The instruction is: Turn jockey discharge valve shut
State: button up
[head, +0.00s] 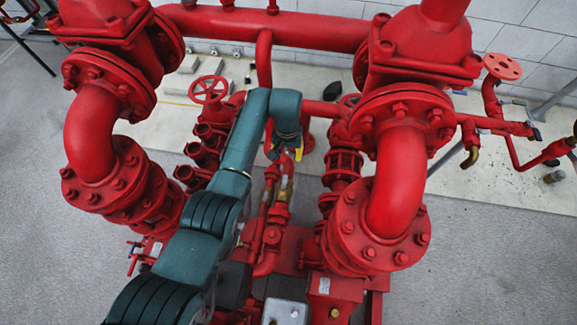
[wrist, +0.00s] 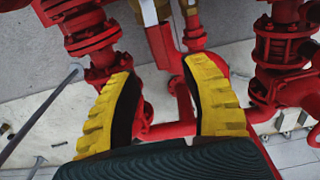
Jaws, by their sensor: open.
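My gripper (head: 286,154) is at the end of the teal arm, above the thin central pipework in the head view. In the wrist view its yellow fingers (wrist: 163,72) are spread apart with nothing held between them. A brass fitting (wrist: 151,12) on the thin pipework lies just beyond the fingertips, with a second brass piece (wrist: 188,6) beside it. A flat red part (wrist: 162,46) runs below the first fitting toward the gap between the fingers. Brass also shows in the head view (head: 284,188). I cannot tell for certain which part is the jockey discharge valve or its handle.
Large red flanged pipes stand left (head: 90,135) and right (head: 396,185) of my arm. A red header pipe (head: 300,30) crosses behind. Clear grey floor (head: 490,260) lies at right.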

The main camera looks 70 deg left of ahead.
aim_at(287, 165)
notch_tip(287, 165, down, 6)
jog(key=shift+f+b, duration=0.2)
jog(key=shift+b, duration=0.95)
jog(key=shift+c, duration=0.3)
grip_shut()
jog(key=shift+f, duration=0.1)
